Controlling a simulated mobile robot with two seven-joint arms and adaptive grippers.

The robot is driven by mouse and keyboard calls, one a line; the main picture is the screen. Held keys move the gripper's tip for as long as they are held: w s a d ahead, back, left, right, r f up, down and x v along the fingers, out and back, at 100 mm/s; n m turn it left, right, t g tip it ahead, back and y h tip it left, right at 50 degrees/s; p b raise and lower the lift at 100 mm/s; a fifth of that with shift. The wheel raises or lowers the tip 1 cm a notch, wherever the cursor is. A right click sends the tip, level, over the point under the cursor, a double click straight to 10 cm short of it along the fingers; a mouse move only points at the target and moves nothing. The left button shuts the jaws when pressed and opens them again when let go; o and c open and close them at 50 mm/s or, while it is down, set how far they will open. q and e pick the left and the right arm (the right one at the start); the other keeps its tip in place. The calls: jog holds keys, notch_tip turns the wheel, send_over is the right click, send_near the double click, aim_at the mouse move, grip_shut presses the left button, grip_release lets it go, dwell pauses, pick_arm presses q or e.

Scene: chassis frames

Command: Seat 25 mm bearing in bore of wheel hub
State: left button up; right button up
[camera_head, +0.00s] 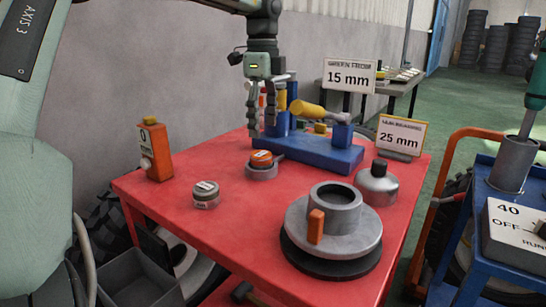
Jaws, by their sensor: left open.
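The wheel hub (297,217) is a round grey flange with a raised collar and a dark open bore (336,192), resting on a black disc on the red table. An orange block stands against its near side. My left gripper (262,124) hangs fingers down over the table's back left part, open, with nothing visible between its fingers. It is behind and left of the hub, well apart from it. A low grey ring (262,173) with an orange-topped piece on it lies below and in front of the gripper. I cannot tell for certain which piece is the bearing.
The red table (240,235) also bears a small grey jar (205,196), an orange box (156,152), a silver bottle (376,187) and a blue fixture (325,153) with a yellow handle. A "25 mm" sign (402,136) stands at the back right. A blue cart (482,262) is at right.

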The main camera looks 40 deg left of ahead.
aim_at(262, 154)
pick_arm(q)
jog(key=shift+s+f, duration=0.25)
jog(key=shift+f, duration=0.75)
jog(key=f, duration=0.5)
jog(key=shift+a+f, duration=0.1)
jog(key=shift+a, duration=0.15)
jog(key=shift+c, duration=0.5)
jog(key=c, duration=1.5)
jog(key=shift+w+r, duration=0.1)
jog(key=shift+r, duration=0.15)
